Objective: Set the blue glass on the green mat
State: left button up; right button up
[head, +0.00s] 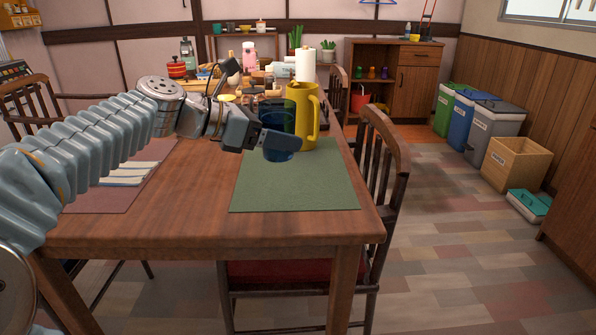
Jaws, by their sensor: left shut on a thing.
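The blue glass (279,154) is see-through and looks upright in the head view, in front of the yellow pitcher. My left gripper (264,143) comes in from the left and is shut on the blue glass. The glass shows over the far left part of the green mat (295,188). I cannot tell whether its base touches the mat. The near part of the mat is bare. My right gripper is not in view.
A tall yellow pitcher (301,112) stands right behind the glass, at the mat's far edge. A dark red mat (112,196) with a striped cloth (127,174) lies at the left. A wooden chair (385,165) stands close to the table's right edge. Several items crowd the table's far end.

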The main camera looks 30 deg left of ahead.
pick_arm(q)
jog(key=w+f, duration=0.2)
jog(key=w+f+b, duration=0.1)
jog(key=w+f, duration=0.1)
jog(key=w+f+b, duration=0.1)
jog(key=w+f, duration=0.1)
jog(key=shift+w+a+f, duration=0.2)
jog(key=shift+w+a, duration=0.1)
jog(key=shift+a, duration=0.05)
jog(key=shift+w+f+b, duration=0.2)
jog(key=shift+f+b, duration=0.5)
jog(key=shift+f, duration=1)
jog(key=shift+f, duration=0.2)
jog(key=o, duration=1.2)
jog(key=shift+c, duration=0.2)
jog(key=shift+r, duration=0.1)
jog(key=shift+s+a+r, duration=0.1)
jog(key=shift+a+r, duration=0.05)
jog(key=shift+r, duration=0.05)
jog(key=p+v, duration=0.2)
jog(key=v, duration=0.9)
jog(key=shift+s+a, duration=0.2)
jog(key=shift+s, duration=0.1)
